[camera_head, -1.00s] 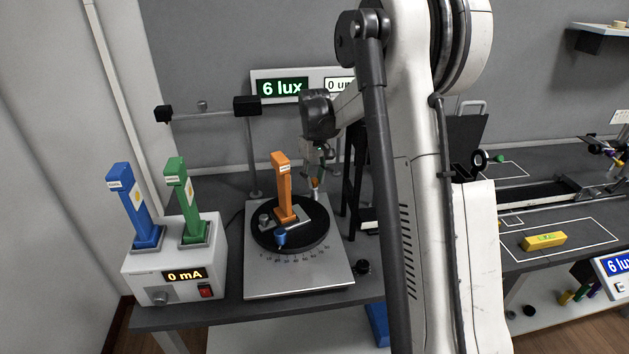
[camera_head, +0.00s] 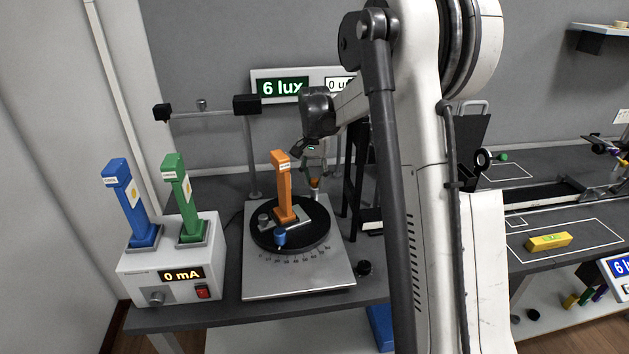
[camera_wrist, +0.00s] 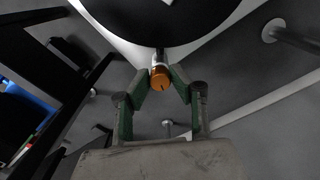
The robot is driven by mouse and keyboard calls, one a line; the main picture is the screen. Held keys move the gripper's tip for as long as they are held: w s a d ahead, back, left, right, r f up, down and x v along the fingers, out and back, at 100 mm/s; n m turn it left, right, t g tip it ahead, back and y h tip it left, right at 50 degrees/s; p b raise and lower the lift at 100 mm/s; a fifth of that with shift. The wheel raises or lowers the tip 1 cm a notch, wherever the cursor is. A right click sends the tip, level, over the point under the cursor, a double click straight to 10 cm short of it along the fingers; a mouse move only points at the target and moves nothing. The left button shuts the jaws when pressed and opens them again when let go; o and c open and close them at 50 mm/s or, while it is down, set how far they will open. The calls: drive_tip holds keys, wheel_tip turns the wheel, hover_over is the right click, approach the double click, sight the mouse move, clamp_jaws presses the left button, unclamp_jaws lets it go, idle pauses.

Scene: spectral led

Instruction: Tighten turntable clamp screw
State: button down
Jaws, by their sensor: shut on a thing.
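The round black turntable (camera_head: 262,238) lies on a grey plate (camera_head: 300,277) with an angle scale. An orange block (camera_head: 284,190) stands upright on it, next to a blue knob (camera_head: 280,238). In the wrist view, an orange clamp screw knob (camera_wrist: 160,77) with a dark line on its face sits on a metal shaft at the turntable's (camera_wrist: 150,25) edge. My gripper (camera_wrist: 162,82) has its two green-sided fingers closed on this knob from both sides. In the head view, my gripper (camera_head: 315,180) is at the turntable's far right edge, and the knob is mostly hidden.
A white box (camera_head: 172,262) reading 0 mA holds a blue block (camera_head: 130,200) and a green block (camera_head: 182,195) at the left. A lamp stand (camera_head: 253,150) rises behind the turntable. A black frame (camera_head: 357,170) stands close right of my gripper.

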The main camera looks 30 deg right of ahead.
sight(314, 179)
drive_tip(key=m, duration=0.6)
drive_tip(key=shift+b, duration=0.35)
drive_tip(key=shift+m, duration=0.3)
drive_tip(key=c, duration=1.5)
unclamp_jaws()
drive_tip(key=shift+c, duration=0.2)
drive_tip(key=shift+r, duration=0.1)
wheel_tip(314, 179, up, 12)
drive_tip(key=shift+w+a, duration=0.1)
